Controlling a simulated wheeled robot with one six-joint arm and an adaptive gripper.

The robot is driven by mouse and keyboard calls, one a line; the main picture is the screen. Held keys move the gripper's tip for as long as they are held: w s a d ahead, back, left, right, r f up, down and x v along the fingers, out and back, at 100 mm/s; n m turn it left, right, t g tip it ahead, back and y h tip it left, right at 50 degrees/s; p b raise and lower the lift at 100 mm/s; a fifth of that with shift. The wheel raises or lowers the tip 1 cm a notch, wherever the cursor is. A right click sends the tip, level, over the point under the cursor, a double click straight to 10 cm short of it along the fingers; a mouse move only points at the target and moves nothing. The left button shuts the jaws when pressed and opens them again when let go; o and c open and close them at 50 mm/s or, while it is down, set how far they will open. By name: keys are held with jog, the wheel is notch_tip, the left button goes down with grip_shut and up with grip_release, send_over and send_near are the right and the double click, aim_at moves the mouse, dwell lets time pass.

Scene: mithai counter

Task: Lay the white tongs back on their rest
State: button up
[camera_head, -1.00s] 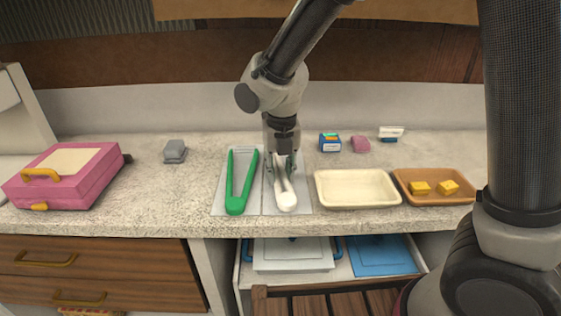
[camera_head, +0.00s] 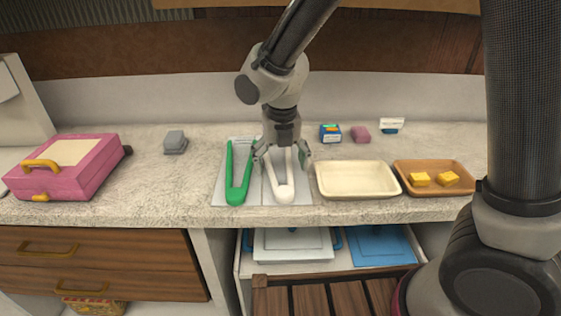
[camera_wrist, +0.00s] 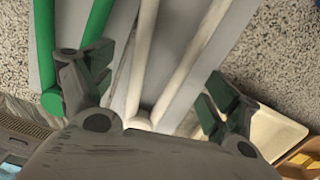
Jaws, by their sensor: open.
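The white tongs (camera_head: 284,190) lie on the right half of a pale grey rest (camera_head: 304,197) on the counter. They also show in the wrist view (camera_wrist: 143,60), their two arms spread apart. The green tongs (camera_head: 238,180) lie on the left half of the rest, and in the wrist view (camera_wrist: 50,90). My gripper (camera_head: 283,158) is open, just above the white tongs, one finger on each side of them. In the wrist view my gripper (camera_wrist: 155,95) has its fingers wide apart with the tongs between them. I cannot tell whether a finger touches the tongs.
A cream tray (camera_head: 357,193) stands empty right of the rest; an orange tray (camera_head: 400,187) with yellow sweets is beyond it. A pink case (camera_head: 75,175) and a grey block (camera_head: 174,142) are to the left. Small boxes (camera_head: 330,133) stand behind the trays.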

dwell(0.3)
notch_tip(320, 180, up, 12)
jog(key=s, duration=0.1)
jog(key=shift+s, duration=0.15)
jog(key=shift+d, duration=0.1)
dwell(0.3)
